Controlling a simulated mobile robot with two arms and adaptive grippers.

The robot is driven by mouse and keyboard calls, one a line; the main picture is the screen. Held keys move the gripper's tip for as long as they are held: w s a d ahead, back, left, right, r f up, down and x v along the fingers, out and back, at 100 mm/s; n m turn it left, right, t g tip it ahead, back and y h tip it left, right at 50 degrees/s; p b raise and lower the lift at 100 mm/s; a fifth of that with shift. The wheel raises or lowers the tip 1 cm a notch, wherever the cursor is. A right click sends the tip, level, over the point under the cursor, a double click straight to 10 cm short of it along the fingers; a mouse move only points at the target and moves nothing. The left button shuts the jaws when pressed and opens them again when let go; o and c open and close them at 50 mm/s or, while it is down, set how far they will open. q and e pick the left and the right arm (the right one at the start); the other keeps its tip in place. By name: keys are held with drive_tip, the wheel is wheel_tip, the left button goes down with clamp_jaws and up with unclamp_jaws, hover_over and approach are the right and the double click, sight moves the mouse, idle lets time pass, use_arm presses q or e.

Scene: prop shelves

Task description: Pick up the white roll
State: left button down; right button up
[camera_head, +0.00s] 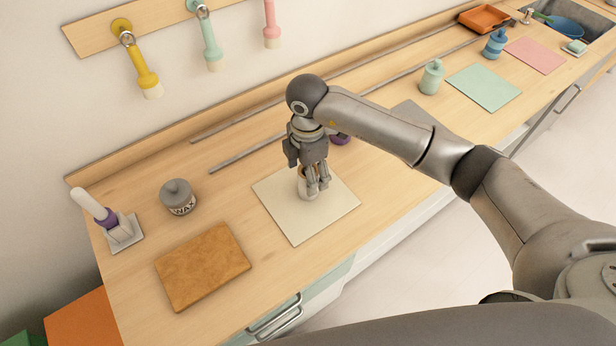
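A pale, whitish upright piece that looks like the white roll (302,184) stands on the cream square mat (283,217), mostly covered by my gripper. My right gripper (318,188) comes down from above over the mat, with its fingers pointing down at the roll. The fingers overlap the roll in the picture. I cannot tell whether they press on it or only surround it. My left gripper is out of view.
A grey WAX jar (178,197), a brown board (203,266) and a white-handled brush on a stand (121,231) are to the left. A purple item (341,139) is partly hidden behind my gripper. A green bottle (431,77) stands farther right.

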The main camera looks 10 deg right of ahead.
drive_tip(key=f, duration=0.1)
drive_tip(key=f+p, duration=0.1)
drive_tip(key=f, duration=0.1)
drive_tip(key=shift+s+d, duration=0.1)
drive_tip(key=shift+s, duration=0.1)
drive_tip(key=shift+f, duration=0.2)
drive_tip(key=shift+w, duration=0.1)
drive_tip(key=shift+c, duration=1.2)
drive_tip(key=c, duration=0.8)
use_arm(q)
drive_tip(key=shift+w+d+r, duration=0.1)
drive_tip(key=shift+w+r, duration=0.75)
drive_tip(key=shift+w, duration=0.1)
